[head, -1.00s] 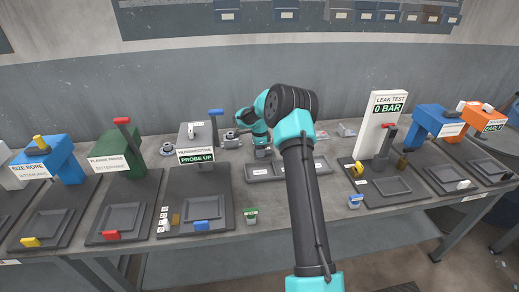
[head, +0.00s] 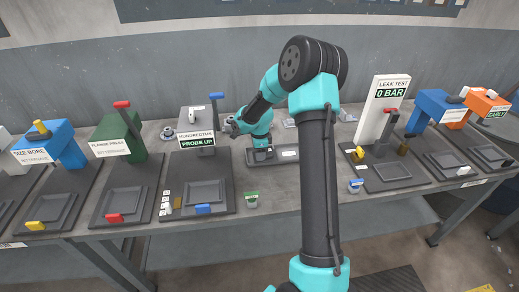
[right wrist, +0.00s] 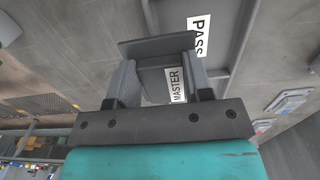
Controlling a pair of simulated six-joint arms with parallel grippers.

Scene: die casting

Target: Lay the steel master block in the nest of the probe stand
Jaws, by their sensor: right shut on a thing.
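The steel master block (right wrist: 153,82) is a grey piece with a MASTER label, between the fingers of my right gripper in the right wrist view. My right gripper (right wrist: 163,75) is shut on it. In the head view this gripper (head: 262,157) points down at the low grey tray behind the table's middle; the block is too small to make out there. The probe stand (head: 197,142), with a PROBE UP sign, stands left of the gripper. Its nest (head: 197,182) is an empty-looking shallow recess in the dark base plate. My left gripper is not in view.
The grey tray (head: 288,155) carries a PASS label (right wrist: 198,35), close beyond the block. The flange press (head: 118,145) is to the left, the leak test stand (head: 384,120) to the right.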

